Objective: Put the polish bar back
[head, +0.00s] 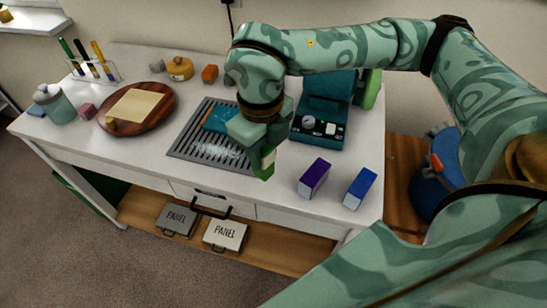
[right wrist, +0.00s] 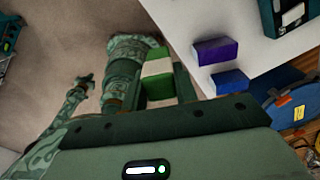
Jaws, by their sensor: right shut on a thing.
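My right gripper (head: 263,163) is shut on a green and white bar (head: 268,162), taken to be the polish bar. The gripper points down above the front edge of the table, beside the slatted grey tray. In the right wrist view the bar (right wrist: 157,67) shows a white band between green ends, held between the fingers. A purple and white bar (head: 314,178) and a blue and white bar (head: 360,188) stand apart on the table to the right of the gripper. They also show in the right wrist view. My left gripper is not in the head view; a green arm of mine shows at the left in the wrist view, too unclear to read.
The slatted tray (head: 182,152) holds a teal item partly hidden by my arm. A teal machine (head: 322,125) stands behind the bars. A round wooden board (head: 165,110) lies at the left. Bare white table lies between the tray and the purple bar. A blue bucket (head: 430,185) stands at the right.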

